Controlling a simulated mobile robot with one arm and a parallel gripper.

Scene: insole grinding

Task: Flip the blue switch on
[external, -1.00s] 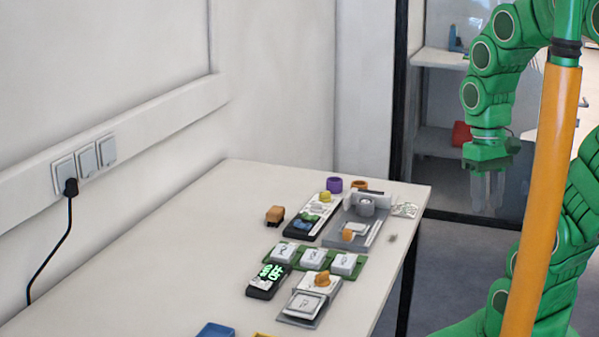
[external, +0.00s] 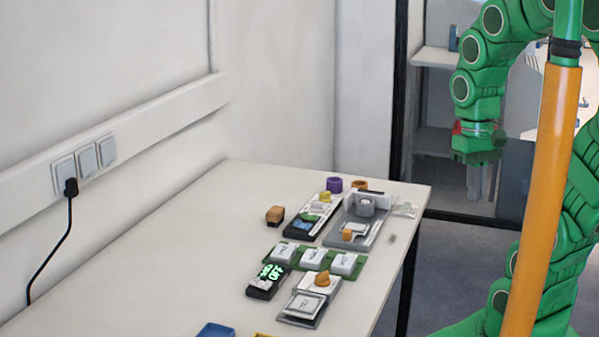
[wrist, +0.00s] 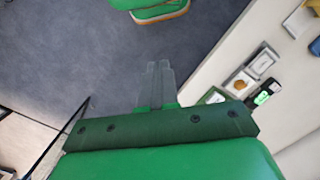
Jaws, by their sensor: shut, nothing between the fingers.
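A small blue part (external: 301,226) shows on a dark module on the table, next to a green part. It may be the blue switch, but it is too small to tell its position. My gripper (external: 482,192) hangs beyond the right edge of the table, over the floor and well apart from the modules. Its fingers point down. In the wrist view my gripper (wrist: 159,68) has its grey fingers together and empty, with bare floor beyond them.
A blue tray (external: 215,331) is at the front. The table's left side is clear.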

